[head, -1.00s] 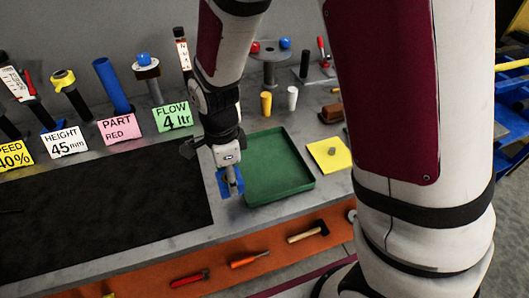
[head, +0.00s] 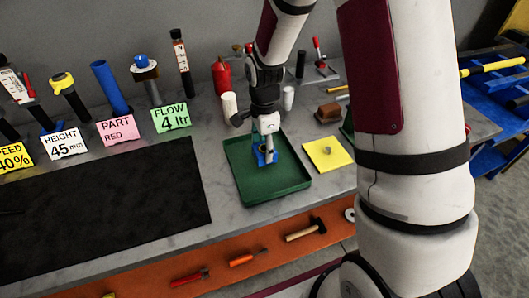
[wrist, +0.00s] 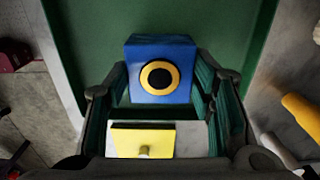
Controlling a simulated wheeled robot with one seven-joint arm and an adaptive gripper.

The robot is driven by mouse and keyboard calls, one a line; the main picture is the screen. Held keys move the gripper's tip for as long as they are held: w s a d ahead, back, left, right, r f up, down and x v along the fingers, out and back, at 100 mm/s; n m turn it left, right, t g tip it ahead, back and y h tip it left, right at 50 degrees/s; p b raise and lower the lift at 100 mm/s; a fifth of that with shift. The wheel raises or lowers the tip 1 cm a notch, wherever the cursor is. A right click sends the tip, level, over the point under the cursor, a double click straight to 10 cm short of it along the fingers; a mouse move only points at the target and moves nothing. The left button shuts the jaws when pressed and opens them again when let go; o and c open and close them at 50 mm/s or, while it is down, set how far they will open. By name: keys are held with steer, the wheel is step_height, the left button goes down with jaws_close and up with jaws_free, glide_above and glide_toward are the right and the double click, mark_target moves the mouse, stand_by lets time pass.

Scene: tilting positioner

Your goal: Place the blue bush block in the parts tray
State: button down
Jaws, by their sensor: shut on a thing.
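The blue bush block (wrist: 143,64) has a black hole with a yellow ring on the face seen in the wrist view. My gripper (head: 267,158) is shut on the block, which shows as a small blue piece (head: 260,157) at its fingertips in the head view. The green parts tray (head: 242,192) lies on the bench, and the gripper and block are over its inside. I cannot tell whether the block touches the tray floor. The fingers hide part of the block in the head view.
A yellow square pad (head: 322,146) with a small grey knob lies right of the tray. A black mat (head: 90,215) lies to the left. Labelled stands (head: 117,130) line the back left.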

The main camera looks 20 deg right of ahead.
mark_target(264, 148)
steer(key=shift+f, duration=1.4)
steer(key=shift+f, duration=0.1)
steer(key=c, duration=0.7)
jaws_free()
